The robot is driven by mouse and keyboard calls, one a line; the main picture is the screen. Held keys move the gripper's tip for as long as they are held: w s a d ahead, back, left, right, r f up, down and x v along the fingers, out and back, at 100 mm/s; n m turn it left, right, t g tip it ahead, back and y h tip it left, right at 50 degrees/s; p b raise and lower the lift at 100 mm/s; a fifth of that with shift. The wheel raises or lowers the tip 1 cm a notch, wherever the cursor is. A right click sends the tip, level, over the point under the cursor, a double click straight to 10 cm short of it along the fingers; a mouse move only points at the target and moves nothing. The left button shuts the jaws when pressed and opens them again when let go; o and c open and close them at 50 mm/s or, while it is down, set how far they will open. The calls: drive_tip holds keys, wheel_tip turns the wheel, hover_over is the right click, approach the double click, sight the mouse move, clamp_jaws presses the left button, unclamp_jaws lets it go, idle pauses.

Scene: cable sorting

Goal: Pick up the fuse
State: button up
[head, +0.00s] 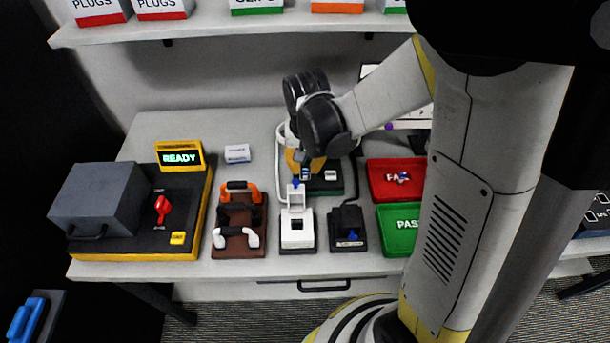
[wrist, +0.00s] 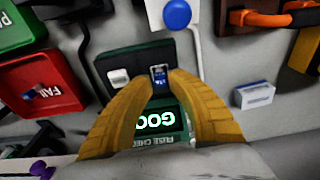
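The fuse (wrist: 159,76) is a small dark blue piece with a light marking. In the wrist view it stands between the tips of my two yellow fingers, over the dark fuse checker (wrist: 122,60). My gripper (wrist: 161,78) has its fingertips close on both sides of the fuse; I cannot tell whether they touch it. In the head view the fuse (head: 305,173) shows just below my gripper (head: 303,163), at the checker (head: 327,186). The fuse's lower end is hidden. The checker's screen (wrist: 157,121) shows green letters, partly covered, starting "GOO".
A red FAIL tray (head: 386,194) with a small item in it and a green PASS tray (head: 393,237) lie right of the checker. A white device (head: 297,238) and a black one (head: 347,240) stand in front. A small white box (head: 237,153) lies left.

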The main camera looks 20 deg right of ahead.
sight(305, 169)
drive_tip(key=f, duration=0.3)
drive_tip(key=shift+w+b, duration=0.25)
drive_tip(key=shift+b, duration=0.15)
drive_tip(key=shift+r, duration=0.1)
clamp_jaws()
drive_tip(key=shift+r+p, duration=0.35)
drive_tip(key=shift+r, duration=0.2)
drive_tip(key=r+p, duration=0.1)
drive_tip(key=r, duration=0.1)
drive_tip(key=d+r+p, duration=0.1)
drive_tip(key=r, duration=0.1)
drive_tip(key=shift+s+d, duration=0.15)
drive_tip(key=s+d+r+p, duration=0.1)
drive_tip(key=d+r+p, duration=0.4)
drive_tip(key=d+r, duration=0.4)
drive_tip(key=shift+s+d, duration=0.2)
drive_tip(key=shift+d, duration=0.45)
